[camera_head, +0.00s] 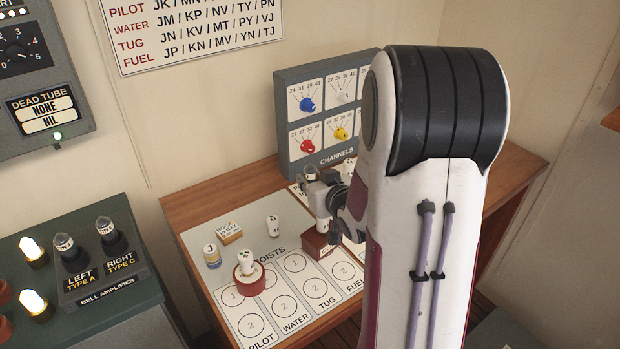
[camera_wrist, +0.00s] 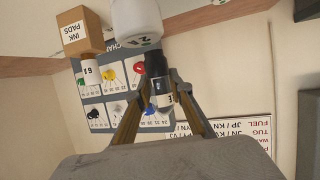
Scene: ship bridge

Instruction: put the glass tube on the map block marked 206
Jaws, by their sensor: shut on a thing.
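My gripper (camera_head: 328,192) is over the right part of the desk, partly hidden by my arm. In the wrist view my gripper (camera_wrist: 160,90) is shut on a dark glass tube with a white label (camera_wrist: 163,98). The tube's dark top (camera_head: 310,173) shows at the fingers in the head view. A small block with tan sides and tiny print (camera_head: 229,233) lies on the white sheet, to the left of my gripper. I cannot read 206 on any block.
A red-and-white piece (camera_head: 250,281), a J-marked cylinder (camera_head: 212,258) and a white piece (camera_head: 273,226) stand left. A white cylinder (camera_wrist: 137,25) is close by my gripper. An INK PADS box (camera_wrist: 85,32) and the channels panel (camera_head: 318,153) stand near.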

